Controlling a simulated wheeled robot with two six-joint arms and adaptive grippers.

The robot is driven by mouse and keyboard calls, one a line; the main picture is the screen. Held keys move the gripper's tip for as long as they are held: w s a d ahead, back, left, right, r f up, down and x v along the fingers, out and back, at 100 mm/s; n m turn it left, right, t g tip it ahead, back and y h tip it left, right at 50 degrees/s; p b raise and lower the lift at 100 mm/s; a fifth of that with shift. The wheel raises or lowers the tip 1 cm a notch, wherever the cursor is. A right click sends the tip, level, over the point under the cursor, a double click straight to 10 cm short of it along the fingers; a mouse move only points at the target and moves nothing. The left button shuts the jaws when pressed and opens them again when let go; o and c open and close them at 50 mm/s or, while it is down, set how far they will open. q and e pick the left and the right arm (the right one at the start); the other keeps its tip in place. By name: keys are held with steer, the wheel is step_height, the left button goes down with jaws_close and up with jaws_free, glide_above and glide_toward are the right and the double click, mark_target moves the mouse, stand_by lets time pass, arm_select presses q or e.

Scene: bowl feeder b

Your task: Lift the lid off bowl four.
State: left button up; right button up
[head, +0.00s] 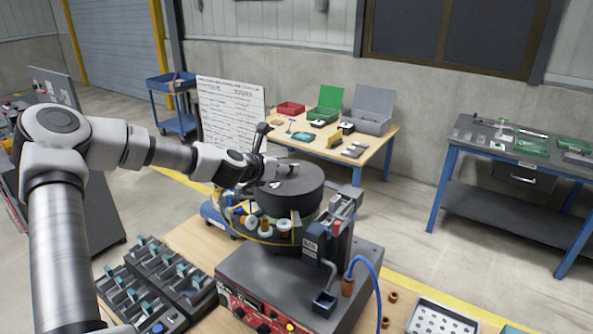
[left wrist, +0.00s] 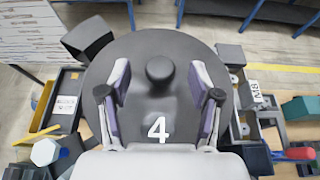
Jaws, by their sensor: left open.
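The dark round lid (head: 298,187) sits on top of the bowl feeder on the bench. In the left wrist view the lid (left wrist: 150,48) carries a white 4 and a round black knob (left wrist: 160,70) at its middle. My left gripper (head: 270,170) is at the lid's top, reaching in from the left. Its two fingers (left wrist: 160,88) are open, one on each side of the knob, with gaps between them and it. The bowl (head: 285,228) under the lid is mostly hidden. My right gripper is not in view.
Black bins (head: 150,280) lie at the left front. A perforated tray (head: 440,318) is at the right front. A whiteboard (head: 230,110) stands behind.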

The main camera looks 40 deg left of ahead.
arm_select(q)
steer(key=x, duration=0.3)
steer(key=shift+s+a+f, duration=0.1)
steer(key=shift+f, duration=0.1)
steer(key=shift+s+r, duration=0.2)
steer(key=shift+s, duration=0.05)
steer(key=shift+c, duration=0.6)
steer(key=v, duration=0.2)
steer(key=shift+s+r, duration=0.25)
steer(key=shift+r, duration=0.05)
jaws_close()
steer(key=shift+w+f, duration=0.3)
steer(key=shift+w, duration=0.2)
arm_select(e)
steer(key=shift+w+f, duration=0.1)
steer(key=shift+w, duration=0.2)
arm_select(q)
steer(key=shift+r, duration=0.15)
